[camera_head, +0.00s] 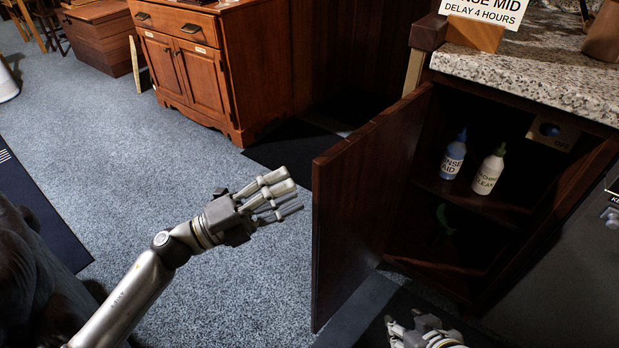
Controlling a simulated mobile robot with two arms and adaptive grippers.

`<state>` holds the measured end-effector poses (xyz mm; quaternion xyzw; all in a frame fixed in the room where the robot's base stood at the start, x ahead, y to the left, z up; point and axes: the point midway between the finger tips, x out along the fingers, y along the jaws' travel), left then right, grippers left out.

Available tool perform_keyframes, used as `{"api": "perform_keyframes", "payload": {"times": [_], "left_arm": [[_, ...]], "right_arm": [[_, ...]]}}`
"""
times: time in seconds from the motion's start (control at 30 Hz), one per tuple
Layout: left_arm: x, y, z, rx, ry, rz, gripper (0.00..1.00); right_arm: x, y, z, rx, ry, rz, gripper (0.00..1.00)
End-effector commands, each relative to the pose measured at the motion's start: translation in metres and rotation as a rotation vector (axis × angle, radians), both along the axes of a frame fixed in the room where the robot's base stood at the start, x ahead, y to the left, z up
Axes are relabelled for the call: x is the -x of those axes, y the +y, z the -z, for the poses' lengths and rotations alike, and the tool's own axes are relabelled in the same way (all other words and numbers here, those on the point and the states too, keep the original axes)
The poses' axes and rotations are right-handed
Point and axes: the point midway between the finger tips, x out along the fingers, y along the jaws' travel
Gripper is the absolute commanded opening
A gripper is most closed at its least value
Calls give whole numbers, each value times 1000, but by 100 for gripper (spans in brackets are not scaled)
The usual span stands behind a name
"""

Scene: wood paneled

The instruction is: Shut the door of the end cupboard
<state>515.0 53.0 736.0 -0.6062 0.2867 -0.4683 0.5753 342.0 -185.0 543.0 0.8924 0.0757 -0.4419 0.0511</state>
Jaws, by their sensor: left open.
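The end cupboard (440,215) stands on the right under a granite counter. Its dark wooden door (355,205) is swung wide open toward the left and front, so the inside shows. My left gripper (291,198) is left of the door, on its outer side, with its fingers pointing at it. It is open and empty, and a small gap seems to separate it from the door. My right gripper (428,333) is partly in view at the bottom edge, in front of the cupboard opening.
Inside the cupboard are a blue bottle (453,155), a white bottle (489,170) and a box (552,131) on a shelf; something green (445,218) sits below. A sign (484,12) stands on the counter (540,75). A wooden cabinet (190,70) is at the back. Carpet (130,150) at left is clear.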

Motion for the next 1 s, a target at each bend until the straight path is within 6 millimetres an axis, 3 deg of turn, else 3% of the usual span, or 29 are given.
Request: {"api": "perform_keyframes", "payload": {"times": [0.1, 0.3, 0.7, 1.0], "left_arm": [[-9, -21, -7, 3, -2, 1, 49], [-20, -44, -12, 2, -1, 0, 49], [-23, -51, -14, 1, 2, -1, 49], [-23, -51, -14, 2, 2, 0, 12]], "right_arm": [[0, 0, 0, 0, -1, -1, 40], [-1, 0, 0, 0, -6, -2, 40], [-2, 1, 0, -2, -10, -4, 40], [-1, 1, 0, -2, -6, -4, 40]]}}
